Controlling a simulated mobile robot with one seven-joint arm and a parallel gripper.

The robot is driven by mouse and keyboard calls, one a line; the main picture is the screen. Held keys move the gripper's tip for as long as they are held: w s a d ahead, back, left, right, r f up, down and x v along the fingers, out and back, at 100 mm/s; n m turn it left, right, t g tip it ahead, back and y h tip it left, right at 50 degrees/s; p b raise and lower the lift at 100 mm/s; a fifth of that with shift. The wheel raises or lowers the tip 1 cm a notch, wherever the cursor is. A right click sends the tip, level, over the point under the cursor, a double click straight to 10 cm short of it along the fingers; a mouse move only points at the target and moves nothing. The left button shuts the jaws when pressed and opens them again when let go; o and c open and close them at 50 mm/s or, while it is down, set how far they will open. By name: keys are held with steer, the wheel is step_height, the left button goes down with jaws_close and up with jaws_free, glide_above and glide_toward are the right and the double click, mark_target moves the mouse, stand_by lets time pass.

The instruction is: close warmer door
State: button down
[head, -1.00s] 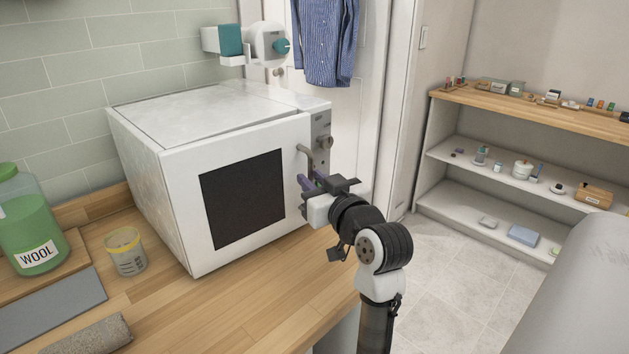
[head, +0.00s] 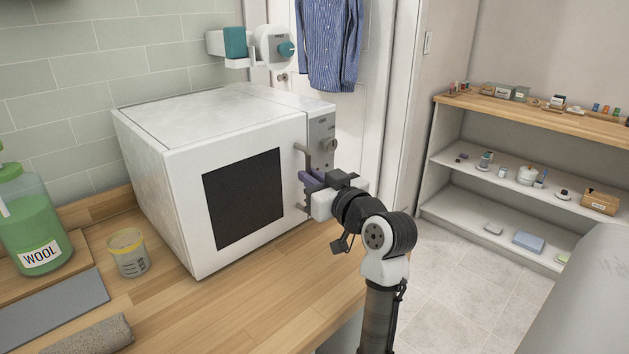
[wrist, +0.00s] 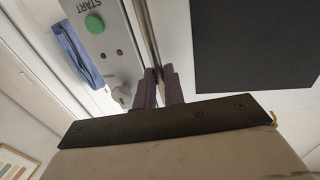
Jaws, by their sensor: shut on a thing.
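The warmer (head: 200,112) is a white box on the wooden counter. Its white door (head: 188,190) has a dark window (head: 245,198) and lies almost flush with the front. In the wrist view, the door (wrist: 175,40) shows a narrow dark gap beside the control panel (wrist: 115,45). A grey bar handle (head: 303,160) stands at the door's right edge. My gripper (head: 312,182) is at this handle with its purple fingers shut on it. The fingers (wrist: 163,86) also show in the wrist view, close together; the handle between them is mostly hidden.
The panel carries a green START button (wrist: 95,24) and a knob (head: 329,144). A yellow-rimmed cup (head: 128,255) and a green WOOL bottle (head: 35,222) stand on the left. A grey roll (head: 90,336) lies in front. Shelves (head: 500,185) stand at the right beyond open floor.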

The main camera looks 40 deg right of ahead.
steer(key=c, duration=1.5)
jaws_free()
steer(key=shift+w, duration=0.25)
steer(key=shift+s, duration=0.1)
steer(key=s+a+b, duration=0.1)
steer(key=s+b, duration=0.2)
steer(key=s, duration=1)
steer(key=shift+s+a, duration=0.25)
steer(key=shift+s, duration=0.1)
